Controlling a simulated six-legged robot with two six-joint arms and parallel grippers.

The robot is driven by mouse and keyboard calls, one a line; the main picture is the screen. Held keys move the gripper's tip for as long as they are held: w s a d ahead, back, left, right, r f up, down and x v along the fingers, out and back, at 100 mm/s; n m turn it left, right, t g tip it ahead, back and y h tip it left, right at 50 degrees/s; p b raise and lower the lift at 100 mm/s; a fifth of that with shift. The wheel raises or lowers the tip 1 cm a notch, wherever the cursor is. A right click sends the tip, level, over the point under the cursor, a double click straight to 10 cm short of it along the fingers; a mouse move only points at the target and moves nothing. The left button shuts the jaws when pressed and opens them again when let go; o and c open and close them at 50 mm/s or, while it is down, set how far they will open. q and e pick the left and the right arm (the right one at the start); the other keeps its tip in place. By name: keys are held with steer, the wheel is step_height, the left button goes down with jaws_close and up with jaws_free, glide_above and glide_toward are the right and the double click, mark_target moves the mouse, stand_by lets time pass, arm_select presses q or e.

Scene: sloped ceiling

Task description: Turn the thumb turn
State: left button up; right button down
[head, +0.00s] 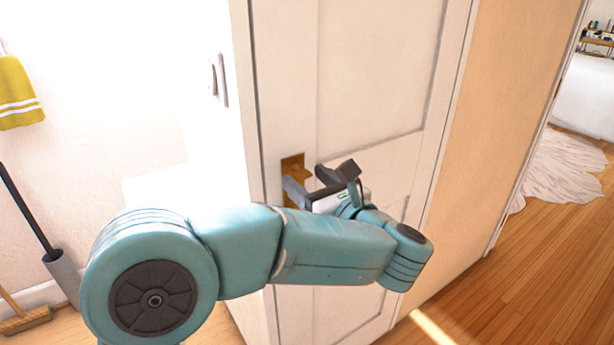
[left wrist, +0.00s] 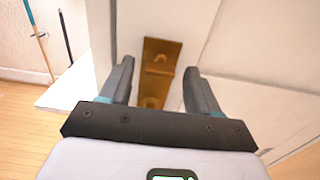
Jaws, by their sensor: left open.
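A brass plate (head: 293,163) sits near the left edge of the white door (head: 375,60). In the left wrist view the brass plate (left wrist: 160,52) stands upright between the fingers, with a small raised part across its middle and a round part lower down. I cannot clearly tell which part is the thumb turn. My left gripper (head: 306,181) is in front of the plate. In the left wrist view its dark fingers (left wrist: 159,68) are spread on either side of the plate with nothing between them. Whether they touch the door is unclear. My left arm hides the lower door.
A yellow towel (head: 20,95) hangs on the left wall, with a brush holder (head: 62,272) and a broom head (head: 27,318) below. Wooden floor (head: 530,270) lies open at right, leading to a pale rug (head: 563,165) and a bed (head: 585,98).

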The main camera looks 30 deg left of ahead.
arm_select(q)
steer(key=shift+w+a, duration=0.15)
steer(key=shift+a, duration=0.25)
steer(key=c, duration=1.1)
steer(key=shift+o, duration=0.3)
